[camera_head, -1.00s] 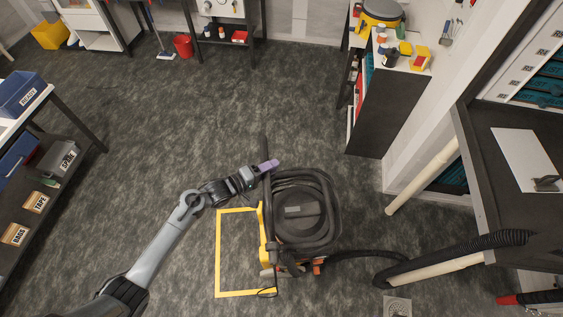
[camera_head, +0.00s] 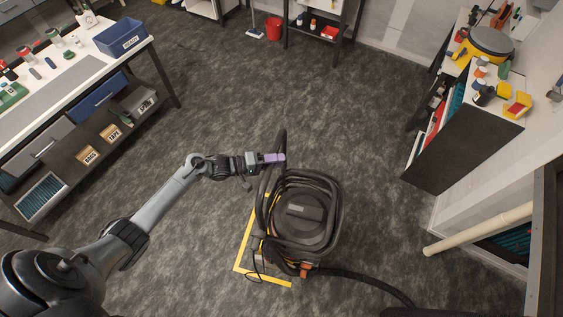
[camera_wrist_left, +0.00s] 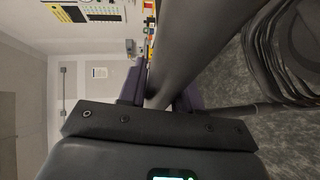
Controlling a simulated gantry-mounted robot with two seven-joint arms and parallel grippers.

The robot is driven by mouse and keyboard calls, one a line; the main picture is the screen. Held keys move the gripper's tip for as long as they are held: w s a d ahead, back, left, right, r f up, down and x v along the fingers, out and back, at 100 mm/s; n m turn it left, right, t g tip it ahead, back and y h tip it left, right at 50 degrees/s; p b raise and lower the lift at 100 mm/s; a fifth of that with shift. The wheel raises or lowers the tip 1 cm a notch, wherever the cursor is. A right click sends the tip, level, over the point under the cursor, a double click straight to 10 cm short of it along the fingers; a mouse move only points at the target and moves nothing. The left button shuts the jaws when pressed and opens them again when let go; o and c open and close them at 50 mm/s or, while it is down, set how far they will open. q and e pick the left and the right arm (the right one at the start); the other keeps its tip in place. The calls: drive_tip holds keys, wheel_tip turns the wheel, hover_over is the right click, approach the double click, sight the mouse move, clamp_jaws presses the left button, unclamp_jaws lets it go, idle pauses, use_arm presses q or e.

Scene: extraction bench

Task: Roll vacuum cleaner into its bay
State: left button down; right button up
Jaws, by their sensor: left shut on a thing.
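The vacuum cleaner (camera_head: 305,218) stands on the grey floor with a dark hose coiled around its top. A yellow outline (camera_head: 241,258) on the floor marks the bay. The vacuum covers much of it; its left and front lines show, and the far right part is hidden. My left gripper (camera_head: 274,158) is shut on the vacuum's dark upright handle (camera_head: 281,147), at the vacuum's far left. In the left wrist view the dark handle tube (camera_wrist_left: 195,50) passes between the purple fingers (camera_wrist_left: 160,95). My right gripper is not in view.
A hose (camera_head: 365,282) trails from the vacuum toward the lower right. A dark cabinet (camera_head: 462,150) and a pale pipe (camera_head: 480,230) stand at the right. A workbench with shelves (camera_head: 70,150) is at the left. A red bucket (camera_head: 274,29) stands at the back. The floor between is clear.

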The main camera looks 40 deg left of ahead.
use_arm(q)
drive_tip(key=shift+s+a, duration=0.2)
drive_tip(key=shift+a, duration=0.4)
drive_tip(key=shift+s+a, duration=0.2)
drive_tip(key=shift+a, duration=0.4)
drive_tip(key=c, duration=0.9)
unclamp_jaws()
drive_tip(key=shift+o, duration=0.2)
drive_tip(key=shift+s, duration=0.1)
drive_tip(key=v, duration=1)
drive_tip(key=shift+s+a+b, duration=0.25)
drive_tip(key=shift+b, duration=0.1)
